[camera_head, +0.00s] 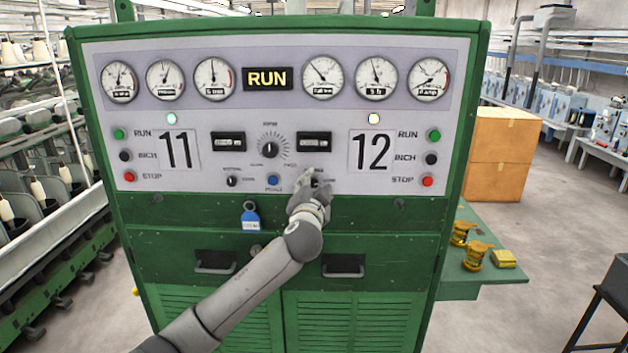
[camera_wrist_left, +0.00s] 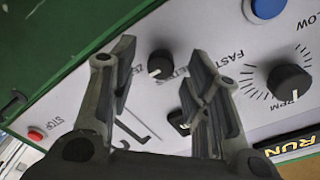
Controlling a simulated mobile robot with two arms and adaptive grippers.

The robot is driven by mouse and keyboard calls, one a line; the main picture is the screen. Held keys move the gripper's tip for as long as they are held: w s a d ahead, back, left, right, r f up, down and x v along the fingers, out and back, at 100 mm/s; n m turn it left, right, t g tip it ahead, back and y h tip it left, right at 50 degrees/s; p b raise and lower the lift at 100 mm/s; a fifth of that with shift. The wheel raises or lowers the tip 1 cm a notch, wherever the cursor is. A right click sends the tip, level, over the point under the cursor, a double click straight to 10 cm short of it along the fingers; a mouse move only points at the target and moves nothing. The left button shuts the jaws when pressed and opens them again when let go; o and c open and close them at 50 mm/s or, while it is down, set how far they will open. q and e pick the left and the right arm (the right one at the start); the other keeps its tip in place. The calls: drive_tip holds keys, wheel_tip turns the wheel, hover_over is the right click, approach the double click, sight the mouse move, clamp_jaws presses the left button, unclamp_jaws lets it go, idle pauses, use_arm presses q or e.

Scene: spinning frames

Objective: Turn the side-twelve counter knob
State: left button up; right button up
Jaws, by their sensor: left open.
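The side-twelve counter knob (camera_wrist_left: 160,64) is a small black round knob with a white mark on the pale panel. In the left wrist view it shows between and beyond the fingers of my left gripper (camera_wrist_left: 158,76), which is open. I cannot tell whether the fingers touch it. In the head view my left gripper (camera_head: 309,180) is at the panel's lower middle, left of and below the big 12 (camera_head: 373,151), and mostly hides the knob. The side-twelve counter window (camera_head: 314,142) is just above; a finger partly covers it in the wrist view. My right gripper is not in view.
Close by are the large speed dial (camera_head: 269,149), a blue button (camera_head: 273,180) and the side-eleven knob (camera_head: 232,181). Red stop button (camera_head: 428,181) is at the right. A blue tag (camera_head: 251,219) hangs below the panel. Drawer handles (camera_head: 343,270) stick out beneath my arm.

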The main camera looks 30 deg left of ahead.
use_arm(q)
drive_tip(key=shift+w+a, duration=0.3)
drive_tip(key=shift+w, duration=0.2)
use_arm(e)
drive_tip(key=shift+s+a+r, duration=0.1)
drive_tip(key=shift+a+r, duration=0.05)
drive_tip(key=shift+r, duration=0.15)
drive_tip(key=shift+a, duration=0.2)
use_arm(q)
clamp_jaws()
drive_tip(key=shift+f, duration=0.1)
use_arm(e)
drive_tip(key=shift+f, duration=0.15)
